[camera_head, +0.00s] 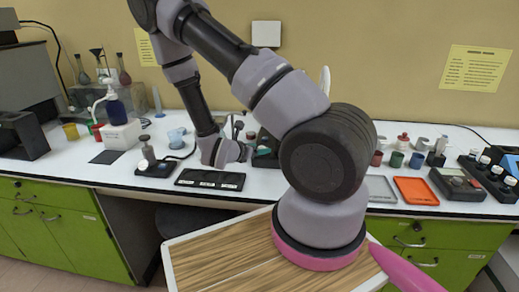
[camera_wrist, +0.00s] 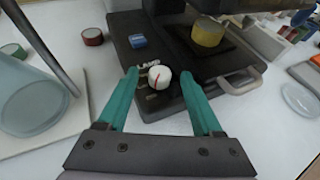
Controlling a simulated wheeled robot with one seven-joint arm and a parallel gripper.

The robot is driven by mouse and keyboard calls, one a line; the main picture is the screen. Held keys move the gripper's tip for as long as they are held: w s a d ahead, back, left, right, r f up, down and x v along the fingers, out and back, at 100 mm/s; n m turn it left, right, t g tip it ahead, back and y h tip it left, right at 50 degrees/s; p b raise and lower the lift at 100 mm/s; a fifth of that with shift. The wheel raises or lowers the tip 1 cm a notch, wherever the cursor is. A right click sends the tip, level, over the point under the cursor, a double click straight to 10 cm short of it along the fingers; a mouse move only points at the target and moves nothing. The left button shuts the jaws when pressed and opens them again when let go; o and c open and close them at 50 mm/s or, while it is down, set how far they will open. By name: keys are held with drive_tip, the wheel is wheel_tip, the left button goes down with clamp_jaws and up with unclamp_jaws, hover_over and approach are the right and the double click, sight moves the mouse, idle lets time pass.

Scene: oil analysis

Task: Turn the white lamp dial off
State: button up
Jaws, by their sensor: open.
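The white lamp dial (camera_wrist: 160,80) shows in the wrist view, a round white knob with a red line on its face. It sits on the dark lamp unit (camera_wrist: 150,101), below the printed word "LAMP". My gripper (camera_wrist: 159,76) is open, its two teal fingers on either side of the dial in the picture, with a visible gap around it. I cannot tell the depth between the fingertips and the dial. In the head view my arm hides the dial and most of the unit.
A yellow container (camera_wrist: 208,32) and a blue block (camera_wrist: 138,41) rest on the dark unit. A clear glass vessel (camera_wrist: 34,104) stands at left in the wrist view. A clear dish (camera_wrist: 300,101) lies at right. An orange tray (camera_head: 416,191) lies on the white counter in the head view.

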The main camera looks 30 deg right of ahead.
drive_tip(key=v, duration=0.9)
drive_tip(key=shift+s+a, duration=0.15)
drive_tip(key=shift+a, duration=0.15)
drive_tip(key=shift+r, duration=0.1)
